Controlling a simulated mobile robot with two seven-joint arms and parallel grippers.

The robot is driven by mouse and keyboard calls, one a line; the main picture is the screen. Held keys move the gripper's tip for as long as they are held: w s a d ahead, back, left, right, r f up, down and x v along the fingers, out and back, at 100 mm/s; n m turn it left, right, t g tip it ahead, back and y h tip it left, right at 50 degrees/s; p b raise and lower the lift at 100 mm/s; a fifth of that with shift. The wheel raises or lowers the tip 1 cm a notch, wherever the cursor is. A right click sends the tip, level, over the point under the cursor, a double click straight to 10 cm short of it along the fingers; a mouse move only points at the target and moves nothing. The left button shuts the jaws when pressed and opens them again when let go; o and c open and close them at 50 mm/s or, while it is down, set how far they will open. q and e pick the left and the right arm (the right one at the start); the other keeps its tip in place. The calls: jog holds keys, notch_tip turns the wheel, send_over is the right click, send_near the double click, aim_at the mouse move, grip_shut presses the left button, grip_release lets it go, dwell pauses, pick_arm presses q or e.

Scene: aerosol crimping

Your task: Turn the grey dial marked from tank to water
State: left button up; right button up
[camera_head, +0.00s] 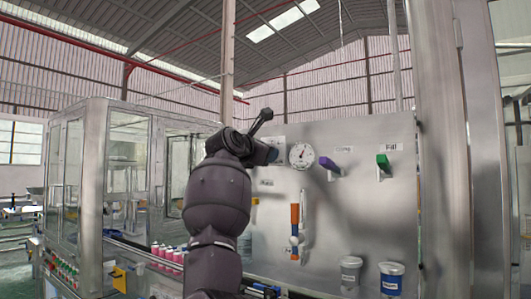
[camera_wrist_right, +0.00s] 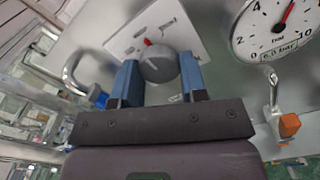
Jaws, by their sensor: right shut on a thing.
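The grey dial (camera_wrist_right: 158,64) is a round knob on a white plate (camera_wrist_right: 178,24) in the right wrist view, with a red mark (camera_wrist_right: 147,42) on the plate at its upper edge. My right gripper (camera_wrist_right: 160,75) is shut on the dial, with one blue finger on each side of it. In the head view my right gripper (camera_head: 270,154) is at the grey panel, left of the gauge, and hides the dial. The lettering around the dial is too small to read. My left gripper is not in view.
A round pressure gauge (camera_head: 301,154) sits close right of my gripper. Purple (camera_head: 329,164) and green (camera_head: 383,161) handles stick out further right. A metal hook-shaped pipe (camera_wrist_right: 74,62) is near the dial.

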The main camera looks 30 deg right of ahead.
jog(key=o, duration=0.9)
jog(key=shift+a, duration=0.1)
jog(key=b+v, duration=0.1)
jog(key=v, duration=0.9)
jog(key=shift+s+a, duration=0.15)
jog(key=shift+a, duration=0.15)
